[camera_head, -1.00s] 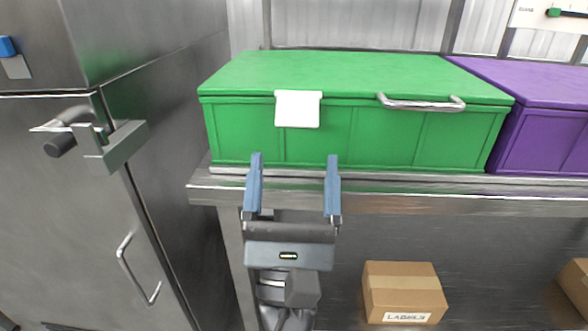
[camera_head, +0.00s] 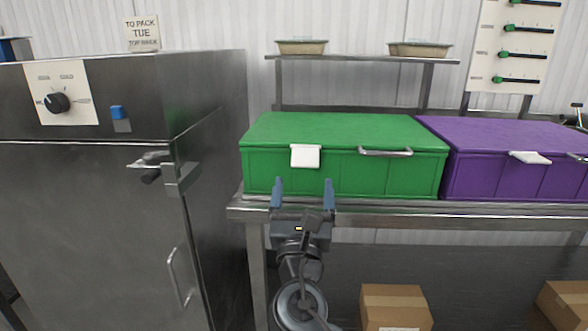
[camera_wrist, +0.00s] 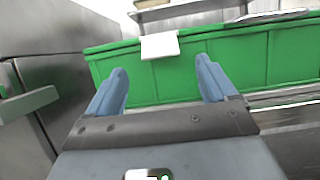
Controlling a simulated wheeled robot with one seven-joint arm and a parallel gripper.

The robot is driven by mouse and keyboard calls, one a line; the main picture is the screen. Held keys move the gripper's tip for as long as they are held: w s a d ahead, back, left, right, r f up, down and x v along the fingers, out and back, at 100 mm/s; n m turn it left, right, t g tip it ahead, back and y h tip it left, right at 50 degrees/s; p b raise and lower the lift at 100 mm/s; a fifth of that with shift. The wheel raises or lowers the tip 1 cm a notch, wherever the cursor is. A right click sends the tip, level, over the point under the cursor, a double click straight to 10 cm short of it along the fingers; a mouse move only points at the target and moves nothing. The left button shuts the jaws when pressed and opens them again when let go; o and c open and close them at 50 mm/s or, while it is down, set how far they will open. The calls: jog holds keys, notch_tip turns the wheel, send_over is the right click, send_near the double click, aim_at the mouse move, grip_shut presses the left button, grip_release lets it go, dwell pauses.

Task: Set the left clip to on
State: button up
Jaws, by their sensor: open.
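The green lidded bin (camera_head: 400,178) stands at the left of the metal bench. A white clip-like flap (camera_head: 305,156) hangs flat over the left of its front, across the lid edge; it also shows in the wrist view (camera_wrist: 160,45). A similar white piece (camera_head: 530,157) on the purple bin (camera_head: 480,180) sits flatter, near its lid edge. I cannot tell which setting either shows. My gripper (camera_head: 303,182) is open and empty, its blue fingers pointing at the green bin's front, below the flap. In the wrist view my gripper (camera_wrist: 160,68) spans below the flap, apart from it.
A steel cabinet (camera_head: 90,220) with a dial (camera_head: 57,102) and latch (camera_head: 178,178) stands close at left. A shelf (camera_head: 360,58) holding trays is behind the bins. A slider board (camera_head: 512,45) is at upper right. The bench edge (camera_head: 400,215) lies under the bins, cardboard boxes (camera_head: 392,303) below.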

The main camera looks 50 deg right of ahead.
aim_at(305, 167)
jog(key=x, duration=0.6)
jog(key=shift+p, duration=0.3)
